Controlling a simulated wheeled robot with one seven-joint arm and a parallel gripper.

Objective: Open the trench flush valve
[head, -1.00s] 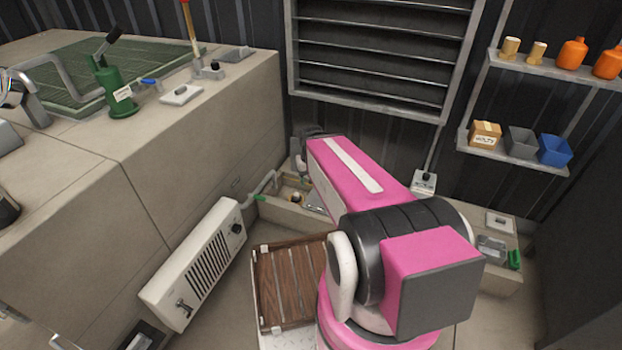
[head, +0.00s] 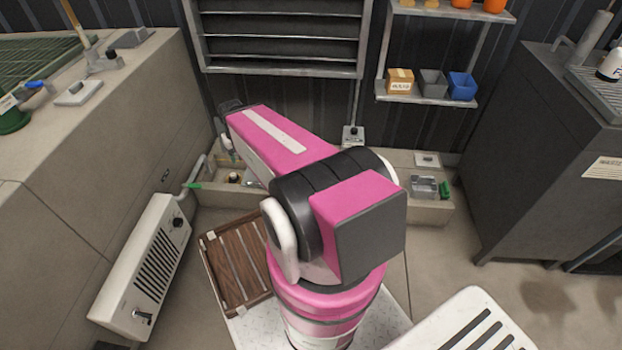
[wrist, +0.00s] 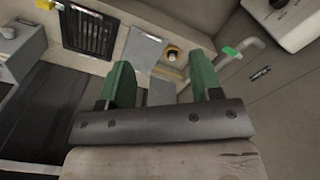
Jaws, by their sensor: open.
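A grey pipe with a green lever (head: 193,185) comes off the side of the large concrete block and bends down at the left end of the low trench (head: 290,210). In the wrist view the green lever (wrist: 231,51) sits on the pipe, ahead and right of my fingers. My gripper (wrist: 161,82) is open and empty, its two green fingers apart and clear of the lever. In the head view my pink arm hides most of the gripper and the middle of the trench. No label shows which fitting is the flush valve.
Another green part (head: 444,188) is at the trench's right end. A white heater (head: 145,265) and a wooden slatted tray (head: 237,262) are at left. A dark cabinet (head: 540,150) stands right.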

